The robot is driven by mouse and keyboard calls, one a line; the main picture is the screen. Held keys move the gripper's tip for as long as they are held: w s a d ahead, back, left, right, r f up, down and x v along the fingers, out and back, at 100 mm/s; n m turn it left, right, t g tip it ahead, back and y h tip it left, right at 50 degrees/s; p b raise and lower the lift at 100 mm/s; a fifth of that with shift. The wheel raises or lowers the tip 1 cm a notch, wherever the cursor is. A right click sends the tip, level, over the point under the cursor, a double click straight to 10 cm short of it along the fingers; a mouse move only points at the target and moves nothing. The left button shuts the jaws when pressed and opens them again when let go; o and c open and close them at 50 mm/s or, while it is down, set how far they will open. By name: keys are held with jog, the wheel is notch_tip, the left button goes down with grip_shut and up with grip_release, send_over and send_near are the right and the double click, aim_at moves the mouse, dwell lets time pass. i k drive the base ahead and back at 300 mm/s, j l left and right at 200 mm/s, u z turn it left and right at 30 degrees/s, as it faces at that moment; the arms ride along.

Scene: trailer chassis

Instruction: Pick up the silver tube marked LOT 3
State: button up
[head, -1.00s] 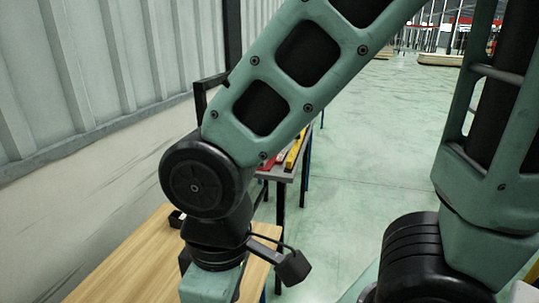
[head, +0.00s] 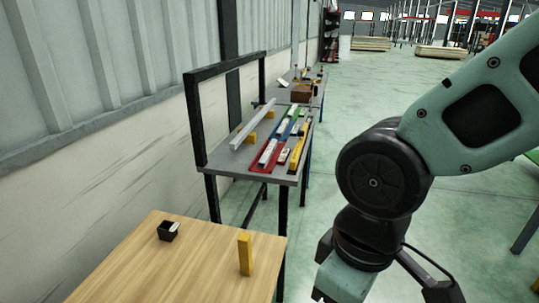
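A long silver-grey tube (head: 252,125) lies on the grey bench (head: 228,168), along its left side. It rests raised on small yellow supports (head: 251,138). No marking on it is readable at this distance, so I cannot tell whether it is LOT 3. My arm is at the right, in front of the scene and well to the right of the tube. My wrist runs off the bottom edge of the picture, and my gripper's fingers are out of view.
A wooden table (head: 190,262) stands in front, bearing a small black box (head: 168,231) and an upright yellow block (head: 245,254). The grey bench also holds red, green and blue trays and has a black frame (head: 196,115). Green floor (head: 350,120) is open beyond.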

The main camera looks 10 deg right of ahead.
aim_at(263, 163)
jog(key=i+l+u, duration=0.1)
jog(key=i+l, duration=2.05)
jog(key=l, duration=0.15)
jog(key=i+l+u, duration=0.15)
jog(key=u, duration=2.35)
